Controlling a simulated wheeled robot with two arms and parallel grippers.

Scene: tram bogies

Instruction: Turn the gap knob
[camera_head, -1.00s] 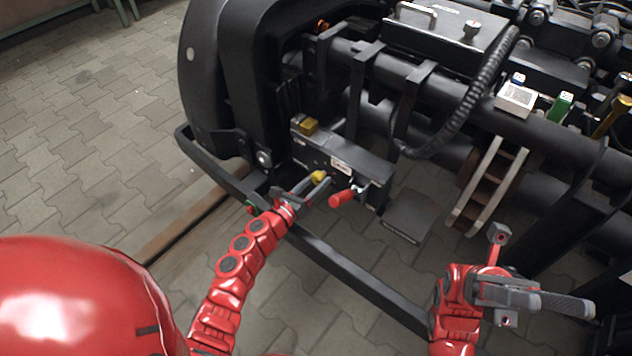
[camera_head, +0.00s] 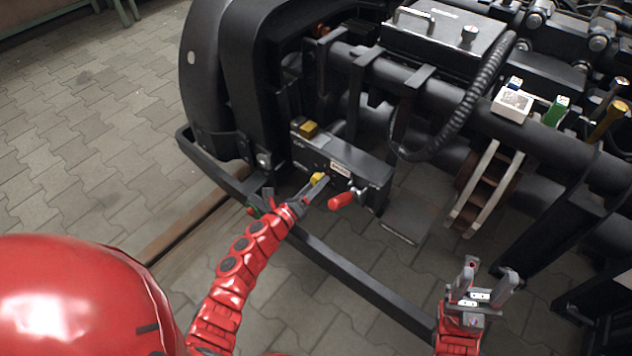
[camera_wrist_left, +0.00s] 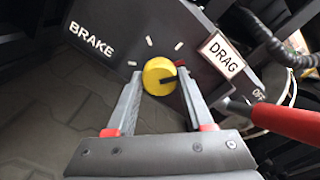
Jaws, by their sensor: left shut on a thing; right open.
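The yellow round knob (camera_head: 318,178) sits on the face of a dark grey control box (camera_head: 355,160) on the bogie. In the left wrist view the knob (camera_wrist_left: 160,76) has a dark pointer mark toward the right and white tick marks around it. My left gripper (camera_head: 314,185) is shut on this knob, one finger on each side, in the left wrist view (camera_wrist_left: 158,88). My right gripper (camera_head: 483,277) is open and empty, low on the right, away from the box.
A red-handled lever (camera_head: 341,200) is close to the right of the knob; its handle (camera_wrist_left: 290,122) also shows in the left wrist view. A DRAG label (camera_wrist_left: 221,55) and BRAKE lettering are on the panel. A black bar (camera_head: 340,268) runs below. A white box (camera_head: 512,104) sits on the tube.

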